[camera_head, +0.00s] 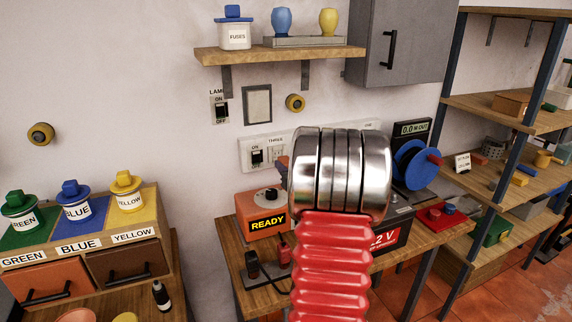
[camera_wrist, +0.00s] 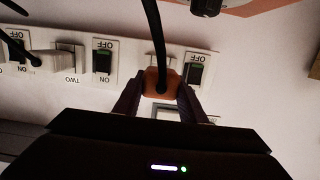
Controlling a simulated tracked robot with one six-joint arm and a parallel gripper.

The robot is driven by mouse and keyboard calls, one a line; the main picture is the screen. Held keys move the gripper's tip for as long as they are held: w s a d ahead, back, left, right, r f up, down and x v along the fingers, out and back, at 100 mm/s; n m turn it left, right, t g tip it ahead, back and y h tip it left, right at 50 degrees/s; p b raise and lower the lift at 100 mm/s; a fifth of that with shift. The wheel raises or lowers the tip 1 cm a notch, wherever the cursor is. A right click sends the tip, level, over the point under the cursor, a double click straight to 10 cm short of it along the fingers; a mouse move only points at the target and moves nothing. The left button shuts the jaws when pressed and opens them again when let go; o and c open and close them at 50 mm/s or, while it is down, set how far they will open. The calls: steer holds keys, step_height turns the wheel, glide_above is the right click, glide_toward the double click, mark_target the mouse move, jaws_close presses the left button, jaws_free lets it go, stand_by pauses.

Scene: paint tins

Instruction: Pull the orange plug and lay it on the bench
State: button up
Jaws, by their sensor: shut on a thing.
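The orange plug (camera_wrist: 161,82) shows in the wrist view, with a black cord running up from it. My gripper (camera_wrist: 160,88) is shut on it, with one dark finger on each side. The plug is in front of the white socket strip (camera_wrist: 128,62), by a switch. I cannot tell whether its pins are in the socket. In the head view the strip (camera_head: 246,157) is on the wall above the wooden bench (camera_head: 235,262). My own arm hides part of the strip and the middle of the bench there.
On the bench are an orange box reading READY (camera_head: 266,222), a battery (camera_head: 398,218), a blue reel (camera_head: 411,166) and a red tray (camera_head: 436,218). A wall shelf (camera_head: 280,54) is above. Some bare wood shows at the bench's front edges.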

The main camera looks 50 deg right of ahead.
steer(key=shift+v, duration=0.95)
steer(key=shift+f, duration=0.15)
steer(key=shift+s+f, duration=0.1)
steer(key=s+a+f, duration=0.4)
steer(key=s+f, duration=0.3)
steer(key=s+a+f, duration=0.5)
steer(key=s+f, duration=0.3)
steer(key=shift+s+a, duration=0.2)
steer(key=shift+s, duration=0.15)
stand_by(1.9)
steer(key=shift+f, duration=0.1)
stand_by(0.4)
steer(key=shift+f, duration=3.8)
steer(key=shift+f, duration=0.6)
